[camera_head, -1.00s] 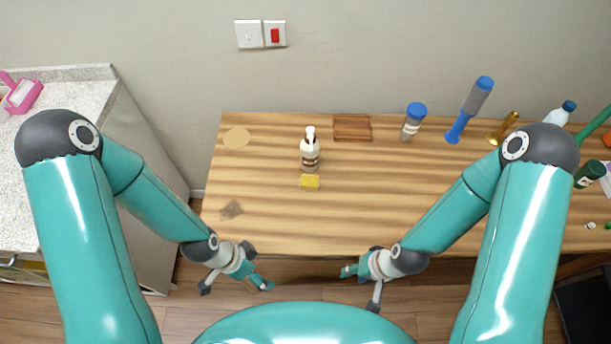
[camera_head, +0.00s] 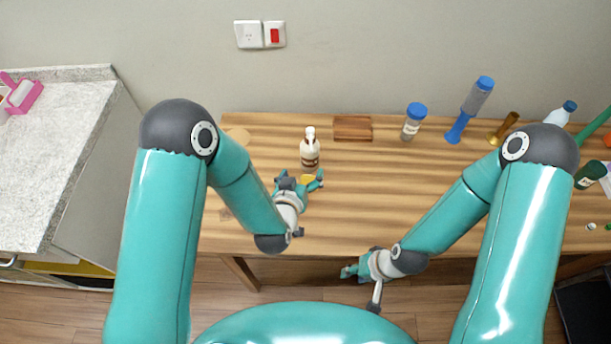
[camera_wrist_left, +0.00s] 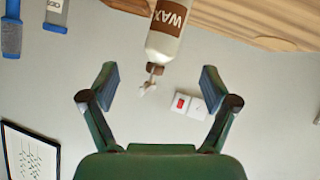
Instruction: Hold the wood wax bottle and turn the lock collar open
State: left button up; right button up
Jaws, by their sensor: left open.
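The wood wax bottle (camera_head: 310,154) stands upright on the table, white with a brown label and a white pump head. In the left wrist view the bottle (camera_wrist_left: 164,42) appears upside down, with "WAX" on its label. Its brown collar (camera_wrist_left: 155,68) and pale pump nozzle show between the finger lines. My left gripper (camera_head: 302,181) is open and empty, just in front of the bottle, apart from it. Its two fingers spread on either side in the wrist view (camera_wrist_left: 159,76). My right gripper (camera_head: 361,287) is open and empty, off the table's front edge.
A brown wooden tray (camera_head: 352,128) lies behind right of the bottle. A blue-capped jar (camera_head: 412,122) and a blue tool (camera_head: 469,108) stand further right. The table's middle right is clear.

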aim_at(308, 158)
pick_arm(q)
jog(key=shift+m+t+y, duration=0.4)
jog(key=shift+m+y, duration=0.3)
jog(key=shift+y, duration=0.2)
jog(key=x, duration=0.8)
jog(key=f+x, duration=0.1)
jog(key=x, duration=0.4)
jog(key=shift+s+d, duration=0.3)
jog(key=shift+d, duration=0.05)
jog(key=c, duration=1.4)
